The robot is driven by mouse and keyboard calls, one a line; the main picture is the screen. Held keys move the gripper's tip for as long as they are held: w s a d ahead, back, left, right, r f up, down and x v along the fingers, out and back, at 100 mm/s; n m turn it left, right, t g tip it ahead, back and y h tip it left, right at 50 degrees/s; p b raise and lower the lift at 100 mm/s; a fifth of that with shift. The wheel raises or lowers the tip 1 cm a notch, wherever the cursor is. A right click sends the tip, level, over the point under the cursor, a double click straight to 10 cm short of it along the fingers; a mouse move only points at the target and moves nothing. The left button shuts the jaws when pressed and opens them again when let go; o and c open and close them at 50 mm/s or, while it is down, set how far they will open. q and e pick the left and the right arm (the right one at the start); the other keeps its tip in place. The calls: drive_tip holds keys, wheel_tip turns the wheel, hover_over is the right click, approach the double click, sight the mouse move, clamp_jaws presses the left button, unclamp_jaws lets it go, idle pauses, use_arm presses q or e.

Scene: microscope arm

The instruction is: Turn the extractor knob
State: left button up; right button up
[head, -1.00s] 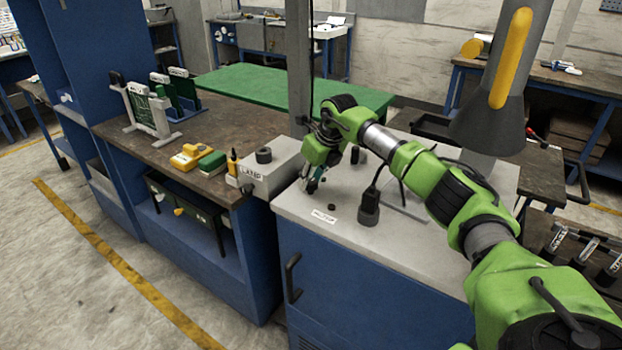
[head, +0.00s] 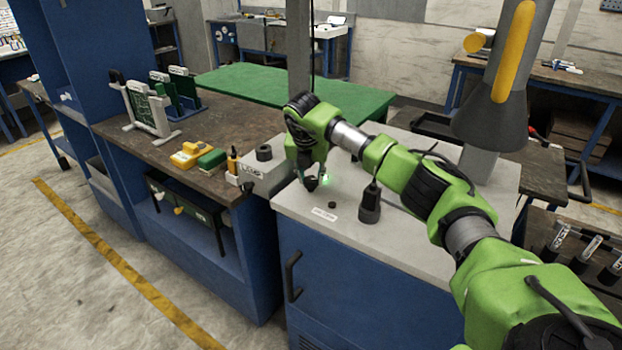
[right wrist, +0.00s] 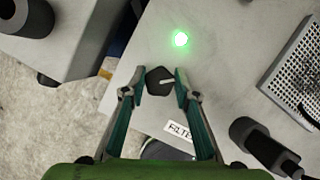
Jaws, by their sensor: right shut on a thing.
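The extractor knob (right wrist: 158,81) is a small dark knob with a pale pointer line, on the light grey cabinet top (right wrist: 228,62). My right gripper (right wrist: 157,78) is shut on it, one teal finger on each side. In the head view my right gripper (head: 310,182) points down at the left part of the cabinet top, and its wrist largely hides the knob. A green light (right wrist: 181,38) glows just beyond the knob; it also shows in the head view (head: 325,179). My left gripper is not in view.
A grey lamp box (head: 263,180) stands left of the gripper. A white label (head: 324,214), a small dark disc (head: 332,205) and a black cylinder (head: 370,206) are nearby. A grey hood with a yellow stripe (head: 512,55) hangs at the right. A perforated plate (right wrist: 300,70) lies right.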

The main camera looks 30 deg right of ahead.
drive_tip(key=m+g+b, duration=0.1)
drive_tip(key=m, duration=0.2)
drive_tip(key=shift+w+m+h, duration=0.1)
drive_tip(key=shift+m+h, duration=0.3)
drive_tip(key=shift+m+g+h+b, duration=0.35)
drive_tip(key=shift+m+g, duration=0.45)
drive_tip(key=shift+m, duration=1.4)
drive_tip(key=o, duration=1.1)
drive_tip(key=v, duration=1.2)
drive_tip(key=shift+w+r, duration=0.1)
drive_tip(key=shift+w, duration=0.05)
drive_tip(key=shift+d, duration=0.1)
